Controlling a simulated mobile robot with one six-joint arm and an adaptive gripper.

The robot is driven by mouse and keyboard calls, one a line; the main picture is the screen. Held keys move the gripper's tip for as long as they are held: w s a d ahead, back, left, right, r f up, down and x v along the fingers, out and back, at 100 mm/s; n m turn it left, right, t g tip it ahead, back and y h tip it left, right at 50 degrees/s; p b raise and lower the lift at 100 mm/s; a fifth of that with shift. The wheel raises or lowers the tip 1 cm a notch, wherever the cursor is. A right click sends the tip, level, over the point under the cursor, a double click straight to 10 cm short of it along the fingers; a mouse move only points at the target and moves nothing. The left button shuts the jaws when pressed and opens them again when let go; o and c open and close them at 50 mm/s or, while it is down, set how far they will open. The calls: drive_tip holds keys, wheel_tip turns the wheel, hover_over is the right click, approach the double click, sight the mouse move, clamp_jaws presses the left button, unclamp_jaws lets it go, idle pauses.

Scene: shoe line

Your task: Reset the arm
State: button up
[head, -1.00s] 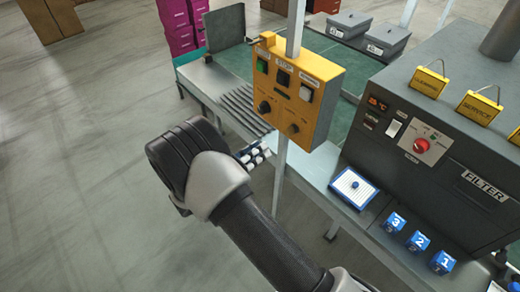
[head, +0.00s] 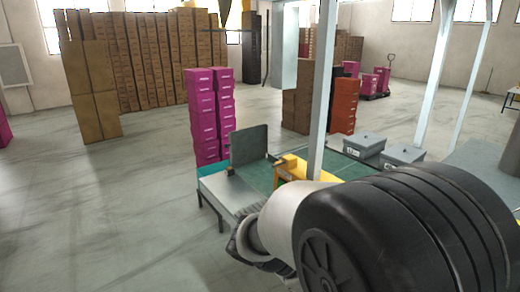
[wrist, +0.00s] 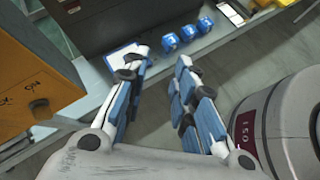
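In the wrist view my gripper (wrist: 162,60) has its two blue-padded fingers apart, with nothing between them. It points toward the front edge of the grey machine (wrist: 110,22), where blue numbered blocks (wrist: 187,33) sit on a ledge. In the head view my arm (head: 400,225) fills the lower right, close to the camera.
The yellow box also shows at left in the wrist view (wrist: 35,75), close beside my fingers. A grey post (head: 325,85) rises behind the arm. Magenta boxes (head: 209,115), a table (head: 220,190) and grey bins (head: 401,156) stand beyond. Floor at left is clear.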

drive_tip(key=s+a+r+m+t+y+b, duration=0.1)
drive_tip(key=s+a+r+m+t+y, duration=0.1)
drive_tip(key=s+m+y, duration=0.3)
drive_tip(key=s+a+r+m+t+y+b, duration=0.1)
drive_tip(key=s+m+y, duration=0.4)
drive_tip(key=s+m, duration=0.6)
drive_tip(key=shift+s+a+r+t+y, duration=0.25)
drive_tip(key=shift+a+r+t, duration=0.2)
drive_tip(key=shift+r+t, duration=0.3)
